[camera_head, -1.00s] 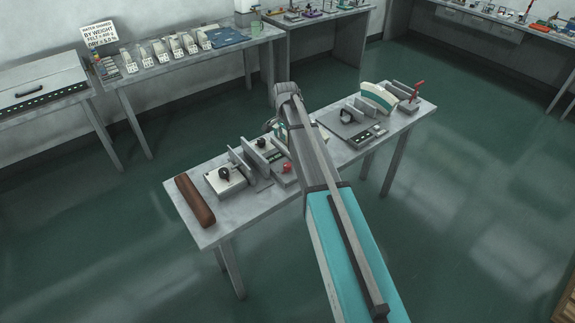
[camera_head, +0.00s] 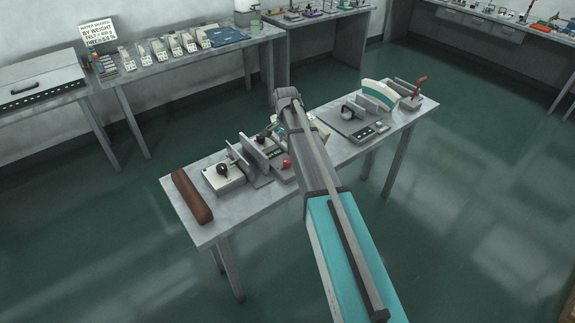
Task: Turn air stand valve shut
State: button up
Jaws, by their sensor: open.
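A small red knob (camera_head: 286,163) sits on a low fixture near the middle of the table, just left of my arm. A red lever (camera_head: 420,80) stands upright on a grey block at the table's right end. I cannot tell for sure from the picture which of these is the air stand valve. My gripper (camera_head: 267,134) is over the middle of the table, small and mostly hidden by my own forearm and the fixtures. It is open, and I see nothing held in it. Whether it touches anything is hidden.
The grey table (camera_head: 230,222) carries a brown roll (camera_head: 192,197), a white box with a black knob (camera_head: 223,170), upright grey plates (camera_head: 253,154) and a curved white-green piece (camera_head: 379,95). A bench with several white blocks (camera_head: 175,47) stands behind. The floor around is clear.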

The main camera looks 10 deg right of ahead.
aim_at(288, 160)
jog(key=shift+s+d+f+b, duration=0.1)
jog(key=shift+f+b, duration=4.1)
jog(key=shift+f, duration=0.25)
grip_shut()
